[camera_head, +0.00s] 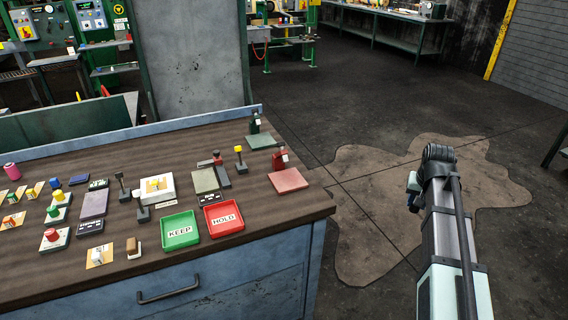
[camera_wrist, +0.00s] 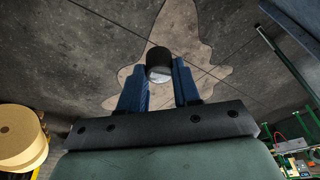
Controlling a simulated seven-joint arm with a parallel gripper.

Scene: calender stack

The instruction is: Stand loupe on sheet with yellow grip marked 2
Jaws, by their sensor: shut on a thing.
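In the wrist view my gripper (camera_wrist: 159,76) has its two blue fingers closed on a short black cylinder with a pale, glassy-looking end, which looks like the loupe (camera_wrist: 159,60). It is held over the floor, clear of the bench. In the head view my arm is at the right, off the bench; the held piece cannot be made out there. Several small sheets with coloured grips lie at the bench's left, among them one with a yellow grip (camera_head: 55,183). Their numbers are too small to read, so I cannot tell which is marked 2.
The wooden bench (camera_head: 130,285) also holds a green KEEP tray (camera_head: 180,243), a red HOLD tray (camera_head: 238,222), a white box (camera_head: 165,192) and several upright stands and plates. A low rail (camera_head: 190,124) runs along the back edge. The floor under my arm is clear.

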